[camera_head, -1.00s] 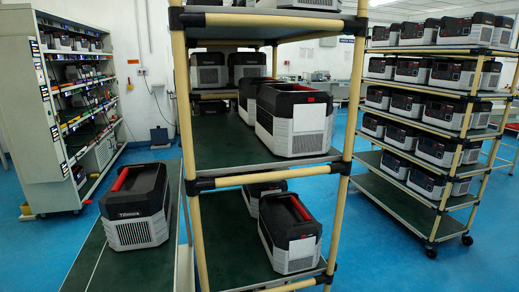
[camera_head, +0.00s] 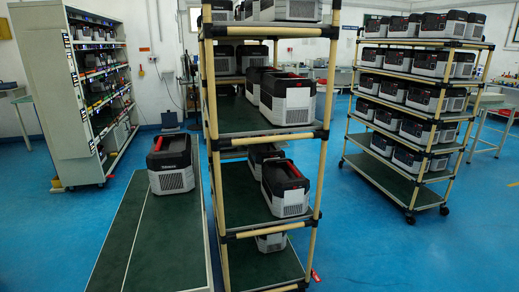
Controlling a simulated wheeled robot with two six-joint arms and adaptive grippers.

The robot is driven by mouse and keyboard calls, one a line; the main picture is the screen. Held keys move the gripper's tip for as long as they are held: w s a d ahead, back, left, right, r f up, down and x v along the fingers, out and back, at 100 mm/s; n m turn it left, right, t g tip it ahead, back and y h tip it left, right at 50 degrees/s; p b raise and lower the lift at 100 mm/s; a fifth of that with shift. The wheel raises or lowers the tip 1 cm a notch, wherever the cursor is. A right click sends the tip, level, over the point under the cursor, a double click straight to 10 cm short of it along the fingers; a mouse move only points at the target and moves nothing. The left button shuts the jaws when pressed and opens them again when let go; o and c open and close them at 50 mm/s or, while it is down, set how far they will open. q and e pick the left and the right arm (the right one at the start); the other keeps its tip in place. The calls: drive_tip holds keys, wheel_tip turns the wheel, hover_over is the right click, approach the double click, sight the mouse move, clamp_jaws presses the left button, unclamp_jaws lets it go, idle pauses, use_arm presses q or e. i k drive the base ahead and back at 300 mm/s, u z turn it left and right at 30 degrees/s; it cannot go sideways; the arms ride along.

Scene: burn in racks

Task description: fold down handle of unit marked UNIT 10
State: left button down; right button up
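Several grey-and-black power units with red handle parts are in view, but I cannot read "UNIT 10" on any of them. One unit (camera_head: 171,168) sits on a low green-topped bench (camera_head: 145,240), with a red bar along its top left edge. In the near rack, a unit (camera_head: 288,100) stands on the middle shelf, another (camera_head: 286,190) on the shelf below, and one (camera_head: 270,242) lower down, partly hidden. More units stand behind them. Whether the handles are up or folded is too small to tell. Neither of my grippers is in view.
The near rack has tan posts (camera_head: 212,130) and green shelves. A wheeled rack (camera_head: 415,200) full of units stands to the right, its bottom shelf empty. A grey cabinet (camera_head: 50,95) with shelves stands at left. Blue floor (camera_head: 390,255) is clear in front right.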

sight(257, 154)
drive_tip(key=z, duration=1.3)
drive_tip(key=i, duration=1)
drive_tip(key=u, duration=0.4)
drive_tip(key=i, duration=0.8)
drive_tip(key=u, duration=0.7)
